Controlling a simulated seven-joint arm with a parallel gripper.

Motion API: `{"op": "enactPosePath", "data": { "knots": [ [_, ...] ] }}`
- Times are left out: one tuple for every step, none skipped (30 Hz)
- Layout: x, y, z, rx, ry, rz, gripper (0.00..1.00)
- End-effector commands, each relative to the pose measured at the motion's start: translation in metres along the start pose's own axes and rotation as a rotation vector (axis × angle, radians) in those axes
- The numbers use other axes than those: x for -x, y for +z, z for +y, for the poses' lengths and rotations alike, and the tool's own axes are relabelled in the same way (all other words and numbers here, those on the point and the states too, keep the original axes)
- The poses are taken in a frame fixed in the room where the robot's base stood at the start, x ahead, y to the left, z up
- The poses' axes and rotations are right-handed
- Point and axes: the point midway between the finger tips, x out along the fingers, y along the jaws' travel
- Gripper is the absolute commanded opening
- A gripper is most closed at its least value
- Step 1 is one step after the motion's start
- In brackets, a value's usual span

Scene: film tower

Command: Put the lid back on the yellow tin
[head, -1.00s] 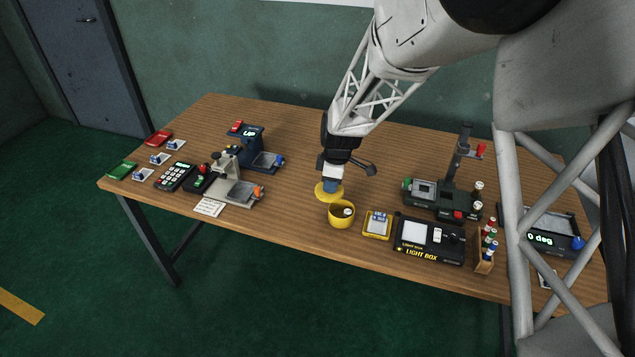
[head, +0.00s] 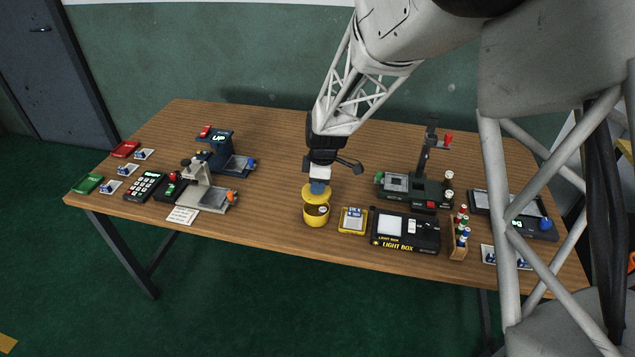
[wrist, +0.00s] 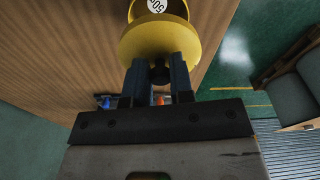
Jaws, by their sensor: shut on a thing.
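The yellow tin (head: 316,217) stands open near the front edge of the table, with a round white label or cap showing inside it. In the wrist view the tin (wrist: 178,9) is at the top, with a white disc marked "50" inside. My gripper (head: 318,187) is shut on the yellow lid (head: 311,197). The lid also shows in the wrist view (wrist: 160,42), held between the two fingers by a dark knob. The lid is at the tin's back side and partly overlaps its rim in view. I cannot tell whether they touch.
A yellow-framed tray (head: 353,221) and the light box (head: 405,233) stand right of the tin. A dark green device with a post (head: 414,188) is behind them. A grey press (head: 208,193) stands to the left. The table between press and tin is clear.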

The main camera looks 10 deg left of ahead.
Motion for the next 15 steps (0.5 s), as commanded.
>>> {"op": "enactPosePath", "data": {
  "knots": [
    [-0.003, 0.000, 0.000, 0.000, -0.001, 0.000, 0.00],
    [-0.004, 0.001, 0.000, 0.000, -0.001, 0.000, 0.00],
    [-0.006, 0.001, 0.000, 0.000, -0.001, 0.000, 0.00],
    [-0.008, 0.001, 0.000, 0.000, -0.001, 0.000, 0.00],
    [-0.010, 0.001, 0.000, 0.000, -0.001, 0.000, 0.00],
    [-0.012, 0.002, 0.000, 0.000, -0.001, 0.000, 0.00],
    [-0.014, 0.002, 0.000, 0.000, -0.001, 0.000, 0.00],
    [-0.016, 0.002, 0.000, 0.000, -0.001, -0.001, 0.00],
    [-0.019, 0.002, 0.000, 0.000, -0.001, -0.001, 0.00],
    [-0.021, 0.003, 0.000, 0.000, -0.001, -0.001, 0.00],
    [-0.023, 0.003, 0.000, 0.000, -0.001, -0.001, 0.00],
    [-0.026, 0.003, 0.000, 0.000, -0.001, 0.000, 0.00],
    [-0.028, 0.003, 0.000, 0.000, 0.000, 0.000, 0.00],
    [-0.030, 0.004, 0.000, 0.000, 0.000, 0.000, 0.00],
    [-0.033, 0.004, 0.000, 0.000, 0.000, 0.000, 0.00]
  ]
}}
